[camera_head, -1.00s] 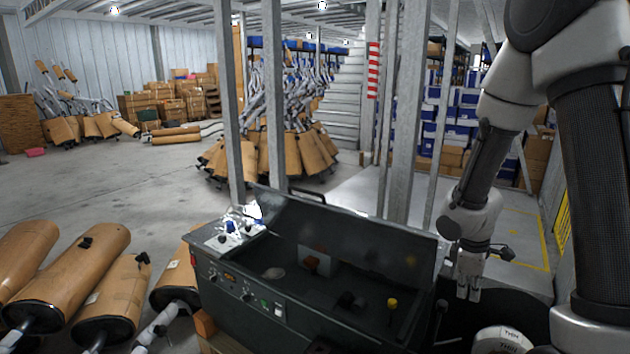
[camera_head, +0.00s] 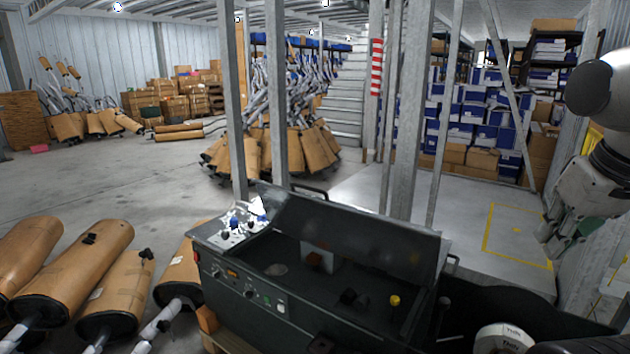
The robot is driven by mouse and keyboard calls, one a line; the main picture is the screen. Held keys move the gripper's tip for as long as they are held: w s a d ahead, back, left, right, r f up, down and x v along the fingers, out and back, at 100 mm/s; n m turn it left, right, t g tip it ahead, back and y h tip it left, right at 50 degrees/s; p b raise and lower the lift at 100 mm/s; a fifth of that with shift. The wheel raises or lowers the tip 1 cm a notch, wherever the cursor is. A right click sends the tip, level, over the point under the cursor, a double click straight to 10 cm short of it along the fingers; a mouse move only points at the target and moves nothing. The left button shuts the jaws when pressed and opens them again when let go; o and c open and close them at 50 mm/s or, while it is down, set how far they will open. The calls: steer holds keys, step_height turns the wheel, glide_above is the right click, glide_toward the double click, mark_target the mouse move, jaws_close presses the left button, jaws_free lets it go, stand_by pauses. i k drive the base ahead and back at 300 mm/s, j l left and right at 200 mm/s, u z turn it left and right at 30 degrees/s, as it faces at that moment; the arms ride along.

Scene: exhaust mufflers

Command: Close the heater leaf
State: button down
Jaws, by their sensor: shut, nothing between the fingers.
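The heater (camera_head: 262,318) is a dark box-shaped machine with a control panel on its front left. Its leaf (camera_head: 352,228) is a long dark lid, raised and tilted back along the rear edge, so the inside (camera_head: 310,278) shows. A black handle (camera_head: 308,190) stands at the leaf's upper left. My gripper (camera_head: 550,245) hangs at the right side, apart from the leaf and to the right of it. Its fingers are shut and hold nothing.
Metal posts (camera_head: 404,130) stand right behind the heater. Wrapped mufflers (camera_head: 75,265) lie at the lower left. A tape roll (camera_head: 502,338) sits at the lower right. Blue boxes (camera_head: 478,120) are stacked at the back right. A yellow-marked floor patch (camera_head: 515,235) is clear.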

mark_target(411, 251)
steer(key=i+j, duration=0.2)
steer(key=j, duration=0.15)
steer(key=i+j, duration=0.2)
steer(key=j, duration=0.15)
steer(key=i+j, duration=0.15)
steer(key=j, duration=0.2)
